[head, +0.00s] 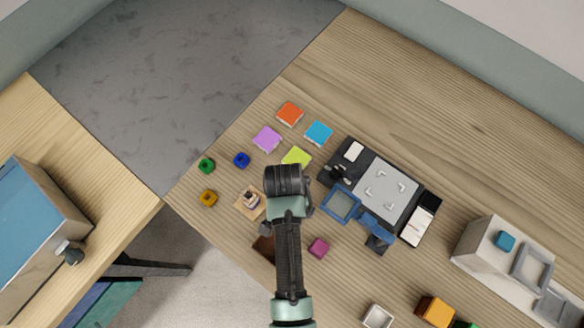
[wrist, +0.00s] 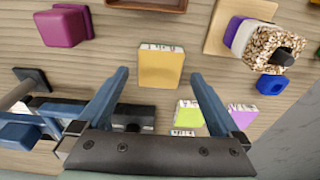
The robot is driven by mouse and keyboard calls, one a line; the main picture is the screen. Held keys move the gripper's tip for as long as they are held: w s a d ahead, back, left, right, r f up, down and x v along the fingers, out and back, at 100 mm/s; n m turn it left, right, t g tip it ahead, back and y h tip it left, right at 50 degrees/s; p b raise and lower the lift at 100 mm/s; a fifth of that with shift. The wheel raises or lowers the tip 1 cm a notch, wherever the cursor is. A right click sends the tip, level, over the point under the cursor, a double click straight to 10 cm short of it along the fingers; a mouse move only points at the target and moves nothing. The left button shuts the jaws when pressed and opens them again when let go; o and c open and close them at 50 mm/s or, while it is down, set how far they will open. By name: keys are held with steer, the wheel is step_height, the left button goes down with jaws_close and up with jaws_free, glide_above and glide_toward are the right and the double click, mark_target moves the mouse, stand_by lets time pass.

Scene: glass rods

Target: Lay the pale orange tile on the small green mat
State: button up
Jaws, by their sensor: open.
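The pale orange tile (wrist: 161,66) lies flat on the wooden table in the wrist view, with pale speckled edges. In the head view my arm hides it. My gripper (wrist: 160,76) is open and empty, its two blue-grey fingers on either side of the tile in the picture; I cannot tell how high above it they are. In the head view my gripper (head: 284,172) points down over the table. No small green mat shows clearly; a bit of green (head: 464,324) shows at the bottom edge, too cut off to identify.
Lime (head: 296,157), purple (head: 267,139), blue (head: 318,133) and red-orange (head: 290,114) tiles lie beyond my gripper. A dark device (head: 344,160) stands right; a magenta block (head: 318,248) lies nearby. A wooden board (head: 243,205) is left. The upper right table is clear.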

step_height(320, 180, up, 10)
steer(key=s, duration=0.1)
steer(key=w+a+r+n+t+y, duration=0.1)
steer(key=w+a+r+n+t, duration=0.1)
steer(key=w+r+t, duration=1.15)
steer(key=w+r+n+t, duration=0.1)
steer(key=w+r, duration=0.2)
steer(key=r, duration=0.8)
steer(key=w+r+n, duration=0.1)
steer(key=w+r, duration=0.2)
steer(key=r, duration=0.9)
steer(key=s+r+n+t, duration=0.1)
steer(key=s+r+t, duration=0.3)
steer(key=r, duration=0.5)
steer(key=s+d+r+n+t, duration=0.1)
steer(key=s+r+t, duration=0.2)
steer(key=r, duration=0.7)
steer(key=s+d+r+n+t, duration=0.1)
steer(key=s+r+t, duration=0.3)
steer(key=r, duration=0.6)
steer(key=shift+s+r+t, duration=0.15)
steer(key=shift+s+t, duration=0.2)
steer(key=shift+s, duration=0.85)
steer(key=shift+d, duration=0.1)
